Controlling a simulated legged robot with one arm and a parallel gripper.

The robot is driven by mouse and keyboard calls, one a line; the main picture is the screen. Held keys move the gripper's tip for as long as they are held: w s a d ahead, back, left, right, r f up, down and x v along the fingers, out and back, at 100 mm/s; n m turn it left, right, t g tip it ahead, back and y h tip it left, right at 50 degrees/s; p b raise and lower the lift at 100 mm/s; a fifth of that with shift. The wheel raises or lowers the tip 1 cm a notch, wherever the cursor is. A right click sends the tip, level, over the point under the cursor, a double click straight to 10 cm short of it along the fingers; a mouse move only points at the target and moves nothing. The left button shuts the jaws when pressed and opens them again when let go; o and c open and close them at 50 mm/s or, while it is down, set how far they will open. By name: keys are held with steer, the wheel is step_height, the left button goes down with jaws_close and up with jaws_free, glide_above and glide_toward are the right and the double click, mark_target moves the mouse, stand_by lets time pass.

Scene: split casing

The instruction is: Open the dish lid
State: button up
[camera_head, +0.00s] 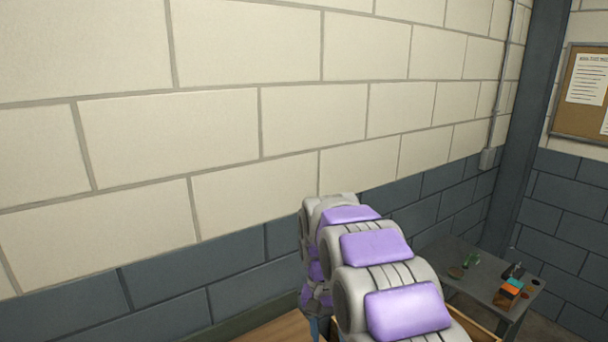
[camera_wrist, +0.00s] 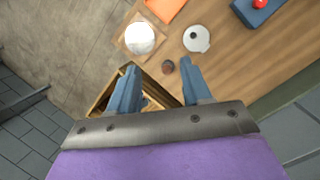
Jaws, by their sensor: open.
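In the wrist view my gripper (camera_wrist: 158,76) is open, its two blue fingers apart and nothing held between them. It is above the edge of a wooden table (camera_wrist: 228,65). A flat pale grey disc with a dark centre (camera_wrist: 196,38) lies on the table beyond the right finger. A white round object (camera_wrist: 140,38) sits on a square wooden piece to its left. I cannot tell which of these is the dish with its lid. In the head view my arm hides most of the gripper and the table.
A small dark brown round object (camera_wrist: 168,66) lies just beyond the fingertips. An open wooden box (camera_wrist: 98,103) is partly behind the left finger. An orange item (camera_wrist: 164,9) and a blue block with a red knob (camera_wrist: 262,10) lie farther off. A grey side table (camera_head: 476,287) stands right.

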steer(key=s+d+f+b, duration=0.2)
steer(key=s+d+b, duration=0.1)
steer(key=s, duration=0.8)
steer(key=s+d+f+b, duration=0.3)
steer(key=s, duration=0.8)
steer(key=s+d+f+n+t+y+b, duration=0.1)
steer(key=s+d+f+b, duration=0.1)
steer(key=s, duration=0.9)
steer(key=shift+d+f+b, duration=0.25)
steer(key=shift+d+b, duration=0.15)
steer(key=shift+d, duration=0.5)
steer(key=shift+s+a+f, duration=0.1)
steer(key=shift+s+f, duration=0.15)
steer(key=shift+s, duration=0.2)
steer(key=shift+a, duration=0.15)
